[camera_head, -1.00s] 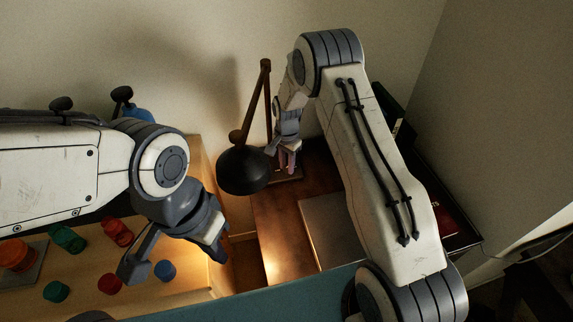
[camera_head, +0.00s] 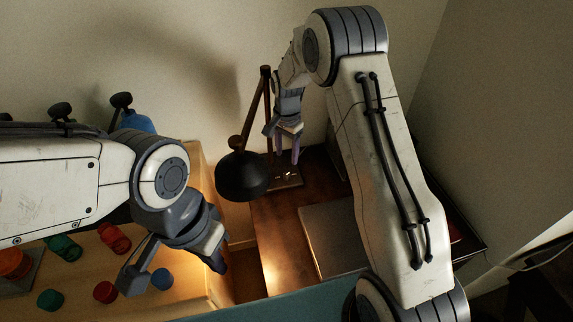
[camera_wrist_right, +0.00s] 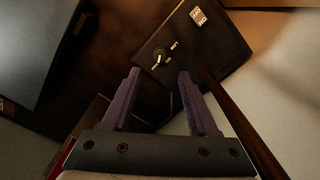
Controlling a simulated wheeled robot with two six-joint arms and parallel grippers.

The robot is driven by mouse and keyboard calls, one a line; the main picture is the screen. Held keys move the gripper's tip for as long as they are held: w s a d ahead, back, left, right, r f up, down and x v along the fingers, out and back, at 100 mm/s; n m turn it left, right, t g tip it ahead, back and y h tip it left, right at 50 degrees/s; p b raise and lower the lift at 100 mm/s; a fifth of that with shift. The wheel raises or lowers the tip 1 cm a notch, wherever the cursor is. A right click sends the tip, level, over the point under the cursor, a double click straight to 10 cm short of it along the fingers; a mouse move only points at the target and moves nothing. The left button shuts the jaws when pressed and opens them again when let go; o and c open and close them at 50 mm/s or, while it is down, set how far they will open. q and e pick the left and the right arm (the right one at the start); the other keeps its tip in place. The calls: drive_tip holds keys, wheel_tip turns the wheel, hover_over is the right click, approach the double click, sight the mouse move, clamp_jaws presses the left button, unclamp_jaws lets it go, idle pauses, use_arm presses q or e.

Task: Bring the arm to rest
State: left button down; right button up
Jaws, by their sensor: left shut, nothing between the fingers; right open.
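My right gripper (camera_head: 287,156) is in the head view, pointing down beside the black desk lamp (camera_head: 242,176), above the lamp's dark base (camera_head: 290,181). In the right wrist view, the purple fingers of this gripper (camera_wrist_right: 160,76) are apart with nothing between them. My left gripper (camera_head: 217,260) hangs down over the right end of the light wooden surface. It is shut and empty, its fingers partly hidden by the wrist.
The brown desk (camera_head: 280,225) holds a grey flat panel (camera_head: 330,235) near my right arm. Several coloured jars, among them a blue one (camera_head: 162,279) and a red one (camera_head: 105,292), stand on the light wooden surface (camera_head: 190,290) near my left gripper. Walls close in behind and at right.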

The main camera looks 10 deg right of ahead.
drive_tip(key=shift+r, duration=0.95)
drive_tip(key=s+d+r+n+t, duration=0.1)
drive_tip(key=s+r+n, duration=0.1)
drive_tip(key=s+n, duration=0.35)
drive_tip(key=s+d+r+n+t, duration=0.1)
drive_tip(key=s+r+n, duration=0.1)
drive_tip(key=s, duration=0.7)
drive_tip(key=s+r+n+t, duration=0.1)
drive_tip(key=s+r+n, duration=0.25)
drive_tip(key=s, duration=0.35)
drive_tip(key=s+a+r+n+g+y, duration=0.1)
drive_tip(key=s+a+r+n+g, duration=0.2)
drive_tip(key=s+a+n, duration=0.4)
drive_tip(key=s+a+r, duration=0.1)
drive_tip(key=s+a, duration=0.5)
drive_tip(key=shift+s+r, duration=0.3)
drive_tip(key=shift+r, duration=0.05)
